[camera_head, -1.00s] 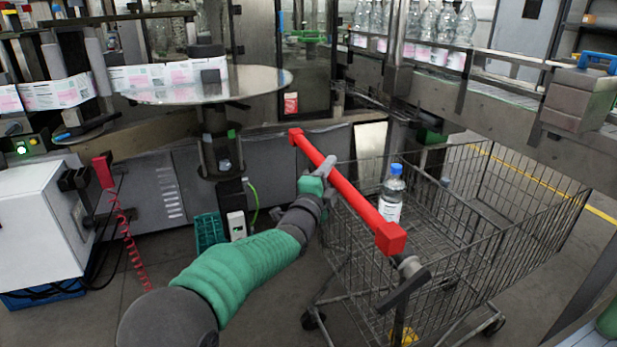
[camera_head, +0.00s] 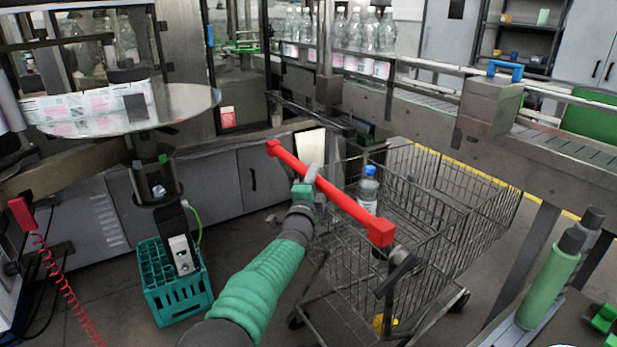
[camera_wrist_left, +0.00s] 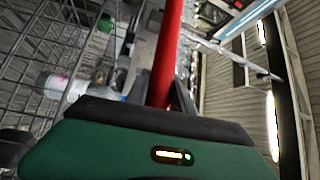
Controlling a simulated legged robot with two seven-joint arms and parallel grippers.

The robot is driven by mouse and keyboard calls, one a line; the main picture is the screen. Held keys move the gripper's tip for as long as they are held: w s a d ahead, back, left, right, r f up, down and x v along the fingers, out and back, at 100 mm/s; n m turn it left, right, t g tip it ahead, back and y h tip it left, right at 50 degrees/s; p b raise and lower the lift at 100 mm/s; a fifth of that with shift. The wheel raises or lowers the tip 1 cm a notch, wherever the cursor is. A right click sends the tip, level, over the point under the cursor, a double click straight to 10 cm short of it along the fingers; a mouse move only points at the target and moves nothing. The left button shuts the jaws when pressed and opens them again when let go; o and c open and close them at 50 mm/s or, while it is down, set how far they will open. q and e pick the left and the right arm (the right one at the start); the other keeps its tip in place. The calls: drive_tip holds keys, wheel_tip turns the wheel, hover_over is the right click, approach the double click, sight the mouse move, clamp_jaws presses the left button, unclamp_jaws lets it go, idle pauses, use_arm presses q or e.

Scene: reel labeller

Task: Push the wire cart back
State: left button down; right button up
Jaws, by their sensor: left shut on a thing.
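The wire cart (camera_head: 440,215) stands on the floor at centre right in the head view, with a red handle bar (camera_head: 345,203) across its near side. A bottle with a blue cap (camera_head: 368,190) stands inside the basket. My left gripper (camera_head: 312,177) is shut on the red handle near its middle. In the left wrist view the red handle (camera_wrist_left: 166,55) runs up from between the fingers, and the bottle (camera_wrist_left: 62,86) shows at the left behind cart wires. The fingertips are partly hidden by the gripper body. My right gripper does not show.
A conveyor (camera_head: 545,150) with several bottles runs behind the cart. A teal crate (camera_head: 175,290) sits on the floor to the left, near a round steel table (camera_head: 185,103). Green cylinders (camera_head: 550,275) stand at the lower right. Some floor is open between crate and cart.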

use_arm(q)
drive_tip(key=shift+w+d+f, duration=0.1)
drive_tip(key=shift+d+f, duration=0.15)
drive_tip(key=shift+f, duration=0.15)
drive_tip(key=shift+r, duration=0.15)
drive_tip(key=c, duration=1.5)
unclamp_jaws()
drive_tip(key=o, duration=0.4)
drive_tip(key=shift+w+d, duration=0.15)
drive_tip(key=shift+w, duration=0.05)
drive_tip(key=shift+s+r, duration=0.1)
drive_tip(key=shift+r, duration=0.05)
